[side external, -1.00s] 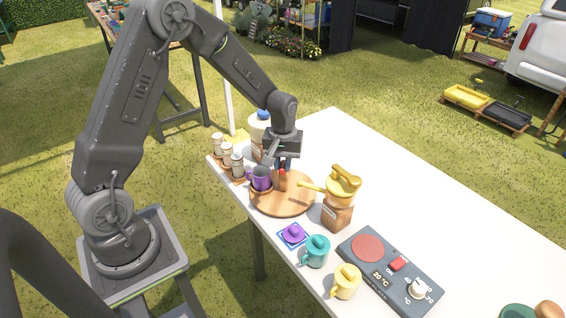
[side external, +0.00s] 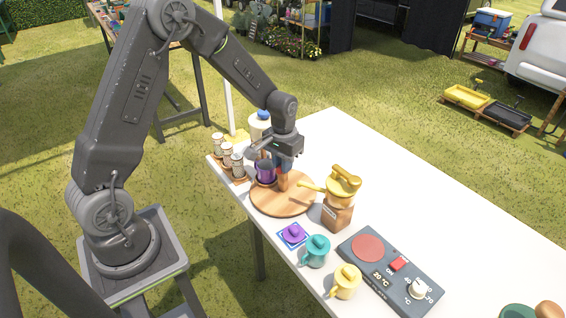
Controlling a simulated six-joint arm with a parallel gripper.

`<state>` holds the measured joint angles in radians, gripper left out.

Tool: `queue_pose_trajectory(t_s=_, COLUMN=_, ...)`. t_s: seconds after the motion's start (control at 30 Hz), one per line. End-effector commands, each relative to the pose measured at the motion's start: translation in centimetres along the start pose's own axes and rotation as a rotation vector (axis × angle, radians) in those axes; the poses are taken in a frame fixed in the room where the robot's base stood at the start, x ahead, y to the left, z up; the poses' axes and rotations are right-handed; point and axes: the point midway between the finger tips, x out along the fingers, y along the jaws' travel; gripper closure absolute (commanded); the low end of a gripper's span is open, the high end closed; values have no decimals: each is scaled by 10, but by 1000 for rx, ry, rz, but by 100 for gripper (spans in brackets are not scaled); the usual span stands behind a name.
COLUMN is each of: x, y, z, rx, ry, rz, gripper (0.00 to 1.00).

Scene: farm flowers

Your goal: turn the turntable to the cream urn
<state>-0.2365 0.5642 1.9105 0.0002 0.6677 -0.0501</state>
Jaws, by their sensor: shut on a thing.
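The turntable (side external: 290,205) is a round wooden disc on the table's left part, with an upright wooden post (side external: 283,183) near its middle. A purple mug (side external: 266,172) stands at its back left edge. My gripper (side external: 284,170) points down over the disc and is shut on the post; its fingers hide the post's upper part. The cream urn (side external: 258,125), with a blue top, stands behind the turntable and is partly hidden by my gripper. The mug sits on the side of the disc towards the urn.
Several small jars (side external: 228,157) stand left of the turntable. A yellow-topped grinder (side external: 339,205) stands close on its right. A purple-lidded item (side external: 293,234), teal mug (side external: 317,250), yellow mug (side external: 346,281) and hot plate (side external: 390,268) are in front. The table's back right is clear.

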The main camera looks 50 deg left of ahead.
Motion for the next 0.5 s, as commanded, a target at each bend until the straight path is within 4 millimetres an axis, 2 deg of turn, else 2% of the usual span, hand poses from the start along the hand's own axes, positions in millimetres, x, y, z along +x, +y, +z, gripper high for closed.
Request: queue_pose_trajectory(t_s=0.5, x=0, y=-1, z=-2, rx=223, ry=6, rz=-1, gripper=100)
